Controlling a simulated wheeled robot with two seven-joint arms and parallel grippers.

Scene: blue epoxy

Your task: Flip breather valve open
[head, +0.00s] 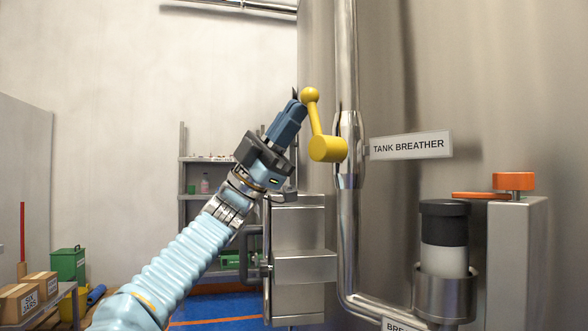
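The breather valve has a yellow lever (316,118) with a round knob at its top and a yellow cylindrical hub (328,149) at its base. The lever points up and slightly left. The hub sits in front of a vertical steel pipe (348,80), beside a sign (411,145) reading "TANK BREATHER". My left gripper (296,98) is raised from the lower left, its fingertips right beside the left of the knob. Whether they touch the knob or how far apart they are cannot be told from this angle. My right gripper does not show.
A steel box (300,265) with a handle stands below the valve. A black-capped canister (444,240) and an orange knob (513,181) are at the right. A shelf (195,160), cardboard boxes (22,300) and a green bin (68,264) stand further back left.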

